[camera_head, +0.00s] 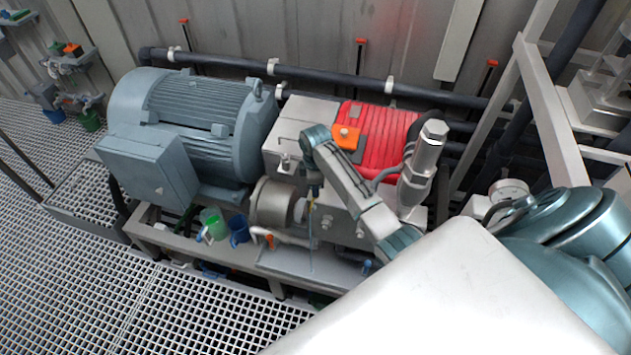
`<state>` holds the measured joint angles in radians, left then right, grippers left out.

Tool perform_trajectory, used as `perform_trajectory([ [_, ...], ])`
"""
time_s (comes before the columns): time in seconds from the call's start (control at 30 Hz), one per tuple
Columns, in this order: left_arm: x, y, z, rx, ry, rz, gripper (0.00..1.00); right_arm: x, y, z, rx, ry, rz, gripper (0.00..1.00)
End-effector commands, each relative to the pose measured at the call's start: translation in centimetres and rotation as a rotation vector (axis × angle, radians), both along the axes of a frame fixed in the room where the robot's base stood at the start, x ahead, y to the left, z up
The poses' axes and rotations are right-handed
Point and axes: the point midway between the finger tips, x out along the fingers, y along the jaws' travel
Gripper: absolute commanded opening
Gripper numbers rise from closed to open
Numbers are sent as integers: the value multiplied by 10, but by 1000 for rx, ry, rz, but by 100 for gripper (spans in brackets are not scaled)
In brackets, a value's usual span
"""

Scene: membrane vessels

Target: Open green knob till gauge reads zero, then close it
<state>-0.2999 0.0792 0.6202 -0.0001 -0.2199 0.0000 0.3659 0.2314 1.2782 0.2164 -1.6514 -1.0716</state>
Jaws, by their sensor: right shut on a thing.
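My right arm comes in from the lower right and bends down in front of the pump. Its gripper (312,197) is small and partly hidden by its own wrist. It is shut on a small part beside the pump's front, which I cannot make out. A green cup-shaped part (213,224) shows at the front of the frame, left of the gripper and apart from it. I cannot tell whether it is the green knob. A round pale dial (509,191), perhaps the gauge, is at the right, partly covered by my arm; its reading is too small to see. My left gripper is not in view.
A large grey-blue motor (200,125) stands left of the pump with its red cover (378,138). A blue cup-shaped part (238,230) and an orange handle (264,237) are near the front. A dark pipe (330,77) runs behind. Grating floor (180,310) lies open in front.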

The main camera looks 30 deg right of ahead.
Motion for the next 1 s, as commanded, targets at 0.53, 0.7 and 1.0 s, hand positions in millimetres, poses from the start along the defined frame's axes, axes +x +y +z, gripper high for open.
perform_trajectory([
  [0.53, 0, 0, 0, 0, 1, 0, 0, 0, 0, 0, 0, -1, 433, 7],
  [0.7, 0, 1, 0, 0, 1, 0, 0, 0, 0, 0, 0, -1, 555, 7],
  [1.0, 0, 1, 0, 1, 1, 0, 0, 0, 0, 1, 0, -1, 843, 7],
])
